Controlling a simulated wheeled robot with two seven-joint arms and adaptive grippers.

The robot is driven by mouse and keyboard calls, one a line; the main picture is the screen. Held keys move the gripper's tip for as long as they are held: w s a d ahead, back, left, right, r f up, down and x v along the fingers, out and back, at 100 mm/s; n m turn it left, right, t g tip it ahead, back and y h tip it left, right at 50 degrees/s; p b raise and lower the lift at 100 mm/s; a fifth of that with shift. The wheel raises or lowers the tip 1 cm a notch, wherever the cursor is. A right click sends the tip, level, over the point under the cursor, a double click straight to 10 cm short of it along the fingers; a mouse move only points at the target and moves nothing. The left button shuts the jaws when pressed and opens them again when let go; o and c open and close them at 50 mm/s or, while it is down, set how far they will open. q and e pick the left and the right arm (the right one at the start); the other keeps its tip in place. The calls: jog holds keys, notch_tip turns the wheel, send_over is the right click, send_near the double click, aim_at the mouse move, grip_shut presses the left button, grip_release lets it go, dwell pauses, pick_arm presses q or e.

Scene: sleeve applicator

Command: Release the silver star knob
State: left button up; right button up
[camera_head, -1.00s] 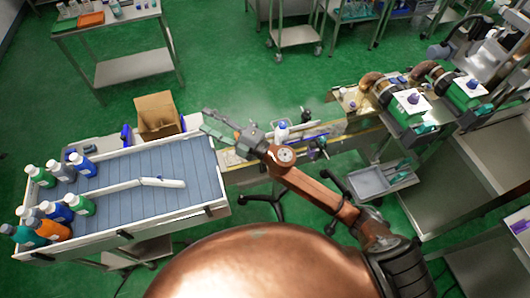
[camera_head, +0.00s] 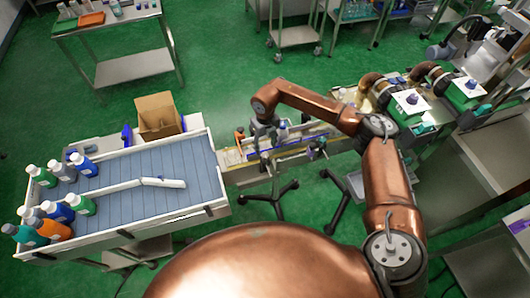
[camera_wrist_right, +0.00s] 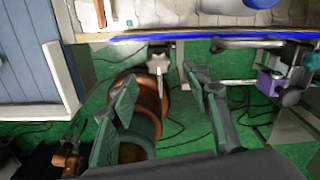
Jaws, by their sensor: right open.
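In the right wrist view a silver star knob (camera_wrist_right: 158,60) sits at the near edge of the conveyor rail, with a thin stem pointing down the picture. My right gripper (camera_wrist_right: 162,76) is open, its two grey-green fingers apart on the left and right of the knob's line, with a clear gap to each. I cannot tell how far the knob lies beyond the fingertips. In the head view my right gripper (camera_head: 264,138) reaches down over the conveyor, and the knob cannot be made out there. My left gripper is not in view.
The conveyor rail (camera_wrist_right: 120,38) with a blue strip runs across the wrist view. A purple clamp (camera_wrist_right: 270,82) on a rod stands to the right. A slatted blue table (camera_head: 150,165) with several bottles is left in the head view, beside a cardboard box (camera_head: 157,115).

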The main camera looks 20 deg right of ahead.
aim_at(265, 155)
jog(key=shift+a+f+p, duration=0.1)
jog(key=shift+f+p, duration=0.3)
jog(key=shift+f, duration=2.35)
jog(key=shift+c, duration=0.4)
jog(key=c, duration=1.1)
